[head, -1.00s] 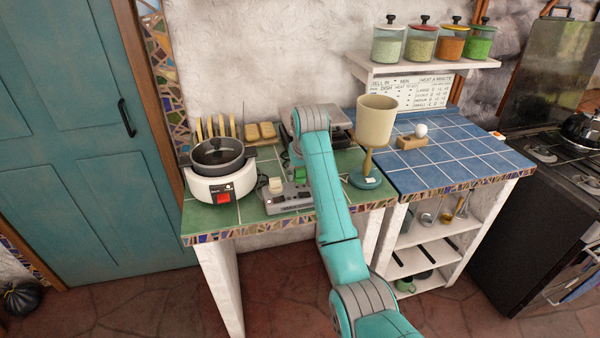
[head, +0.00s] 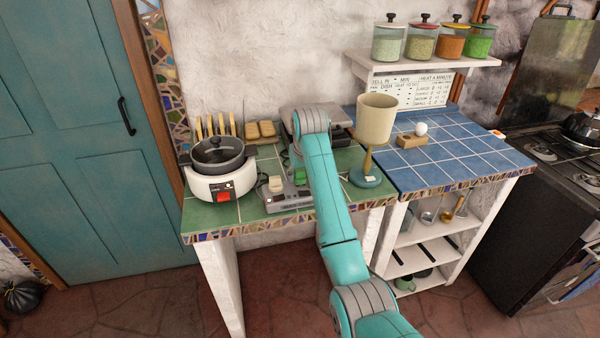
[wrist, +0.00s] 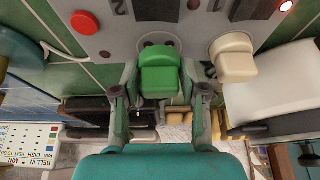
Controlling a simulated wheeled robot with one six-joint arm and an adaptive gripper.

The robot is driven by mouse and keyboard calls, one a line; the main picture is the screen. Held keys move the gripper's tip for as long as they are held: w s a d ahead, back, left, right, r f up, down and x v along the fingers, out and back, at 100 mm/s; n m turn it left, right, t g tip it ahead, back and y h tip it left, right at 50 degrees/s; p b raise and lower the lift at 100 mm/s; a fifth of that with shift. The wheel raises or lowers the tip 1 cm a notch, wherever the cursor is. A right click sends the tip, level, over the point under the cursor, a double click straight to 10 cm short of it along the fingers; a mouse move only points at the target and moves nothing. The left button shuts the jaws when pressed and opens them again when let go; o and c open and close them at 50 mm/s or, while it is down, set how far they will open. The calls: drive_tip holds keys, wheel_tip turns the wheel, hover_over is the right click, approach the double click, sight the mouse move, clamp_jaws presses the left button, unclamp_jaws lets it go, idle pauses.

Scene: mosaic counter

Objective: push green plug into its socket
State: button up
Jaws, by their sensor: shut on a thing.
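The green plug (wrist: 160,76) sits between the two fingers of my gripper (wrist: 160,84), which is shut on it. In the head view the green plug (head: 299,175) shows just left of my arm, at the power strip (head: 290,198). In the wrist view the grey strip (wrist: 125,35) has a round socket (wrist: 158,40) marked 2, partly covered by the plug, with dark holes showing at its edge. Whether the plug's pins are in the holes is hidden. My gripper is mostly hidden behind my arm in the head view.
A cream plug (wrist: 233,58) stands in the adjacent socket. The strip has a red button (wrist: 85,22) and a lit red lamp (wrist: 286,5). A rice cooker (head: 220,177) stands left, and a cream goblet-shaped lamp (head: 376,120) right of my arm. The blue-tiled counter is mostly clear.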

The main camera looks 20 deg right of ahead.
drive_tip(key=shift+f, duration=0.6)
idle(0.3)
drive_tip(key=o, duration=1.1)
drive_tip(key=shift+o, duration=0.2)
